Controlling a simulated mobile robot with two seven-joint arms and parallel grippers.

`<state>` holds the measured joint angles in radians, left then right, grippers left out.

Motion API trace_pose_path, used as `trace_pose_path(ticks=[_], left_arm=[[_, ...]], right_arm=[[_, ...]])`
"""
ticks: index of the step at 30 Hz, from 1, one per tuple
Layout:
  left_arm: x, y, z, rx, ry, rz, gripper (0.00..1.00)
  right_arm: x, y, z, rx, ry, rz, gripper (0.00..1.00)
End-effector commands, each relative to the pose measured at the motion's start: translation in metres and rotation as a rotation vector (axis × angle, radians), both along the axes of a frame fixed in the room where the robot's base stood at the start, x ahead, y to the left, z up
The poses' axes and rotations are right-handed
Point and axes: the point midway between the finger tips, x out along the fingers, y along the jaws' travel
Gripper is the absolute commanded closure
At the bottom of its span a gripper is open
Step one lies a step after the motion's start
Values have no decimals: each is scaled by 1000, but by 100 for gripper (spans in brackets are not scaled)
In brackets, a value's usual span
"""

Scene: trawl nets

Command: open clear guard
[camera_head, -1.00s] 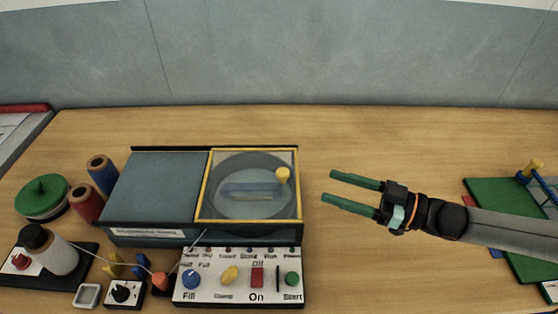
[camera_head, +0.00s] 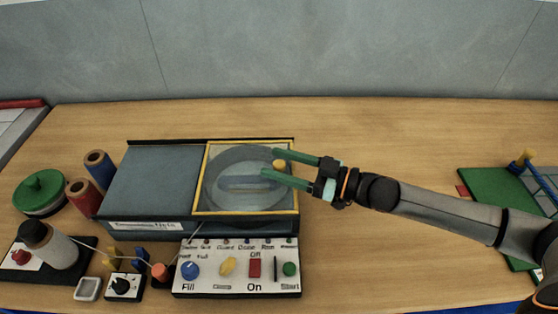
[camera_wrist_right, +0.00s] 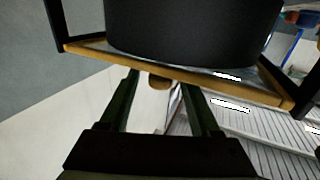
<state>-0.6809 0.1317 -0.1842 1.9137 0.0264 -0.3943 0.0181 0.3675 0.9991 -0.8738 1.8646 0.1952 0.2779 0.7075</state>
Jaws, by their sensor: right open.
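The clear guard (camera_head: 248,149) is a see-through panel in a yellow frame, lying shut over the round chamber of the dark grey machine (camera_head: 152,180). In the right wrist view the knob (camera_wrist_right: 160,81) shows between the fingertips, beside the guard's yellow edge (camera_wrist_right: 190,73). My left gripper is out of view.
A control panel (camera_head: 238,283) with knobs and switches sits before the machine. Thread spools (camera_head: 99,168), a green round lid (camera_head: 40,190) and a white bottle (camera_head: 58,254) stand to the left. A green board (camera_head: 492,190) lies at far right. The table behind the machine is clear.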

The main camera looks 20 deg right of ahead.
Motion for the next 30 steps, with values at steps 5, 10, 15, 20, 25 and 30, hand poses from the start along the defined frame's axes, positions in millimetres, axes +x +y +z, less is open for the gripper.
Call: trace_pose_path(ticks=[5, 10, 15, 20, 25, 30], left_arm=[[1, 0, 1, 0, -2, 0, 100], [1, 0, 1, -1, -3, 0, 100], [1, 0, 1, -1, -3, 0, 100], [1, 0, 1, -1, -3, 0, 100], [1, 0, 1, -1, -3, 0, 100], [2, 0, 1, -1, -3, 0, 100]], right_arm=[[3, 3, 0, -1, -1, 0, 36], [2, 3, 0, 0, 0, 0, 36], [2, 3, 0, 0, 0, 0, 56], [2, 3, 0, 0, 0, 0, 74], [2, 3, 0, 0, 0, 0, 93], [2, 3, 0, 0, 0, 0, 100]])
